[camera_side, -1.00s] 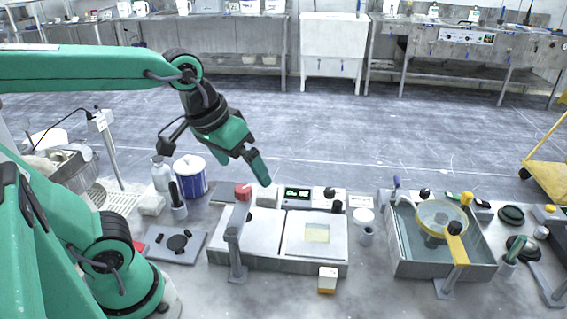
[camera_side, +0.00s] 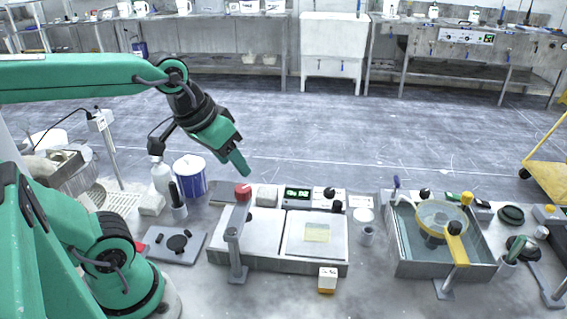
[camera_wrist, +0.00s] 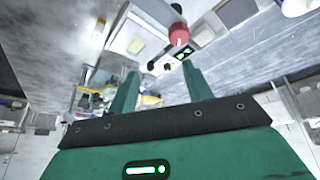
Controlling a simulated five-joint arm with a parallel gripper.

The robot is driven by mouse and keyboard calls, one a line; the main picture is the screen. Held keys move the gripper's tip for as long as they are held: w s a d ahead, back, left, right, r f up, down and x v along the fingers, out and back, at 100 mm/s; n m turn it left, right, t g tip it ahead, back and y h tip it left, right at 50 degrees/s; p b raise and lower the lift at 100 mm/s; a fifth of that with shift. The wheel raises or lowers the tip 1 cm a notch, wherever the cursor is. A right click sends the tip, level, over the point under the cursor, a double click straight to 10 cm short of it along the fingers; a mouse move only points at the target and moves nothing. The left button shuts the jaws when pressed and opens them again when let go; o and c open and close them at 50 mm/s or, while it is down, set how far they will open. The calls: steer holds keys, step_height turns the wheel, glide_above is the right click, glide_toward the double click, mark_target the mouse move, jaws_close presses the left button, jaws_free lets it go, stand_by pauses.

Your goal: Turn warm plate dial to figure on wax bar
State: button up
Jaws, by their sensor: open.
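The warm plate (camera_side: 262,262) is a grey unit with pale square plates, lying in the middle of the bench. Its rear panel carries a lit green display (camera_side: 298,194) and a black dial (camera_side: 329,192); the dial's pointer is too small to read. A small white block with an orange base (camera_side: 327,280) stands in front with unreadable dark marks, perhaps the wax bar. My gripper (camera_side: 242,169) is open and empty, above and behind the red knob (camera_side: 243,191), left of the dial. In the wrist view my gripper (camera_wrist: 160,86) shows two separated fingers, with the red knob (camera_wrist: 179,36) beyond.
A grey upright post (camera_side: 234,250) stands at the warm plate's left front. A blue-and-white tub (camera_side: 190,178) and a bottle (camera_side: 161,176) stand to the left. A water tray (camera_side: 402,262) with a yellow-rimmed bowl stands to the right.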

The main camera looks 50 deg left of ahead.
steer(key=w+n+g, duration=0.2)
steer(key=w+n, duration=0.3)
steer(key=w, duration=0.4)
steer(key=n+g, duration=0.3)
steer(key=n, duration=0.8)
glide_above(330, 190)
steer(key=f, duration=1.3)
steer(key=shift+s+f, duration=0.3)
steer(key=shift+w+f, duration=0.3)
steer(key=shift+f, duration=0.2)
steer(key=shift+f, duration=3.9)
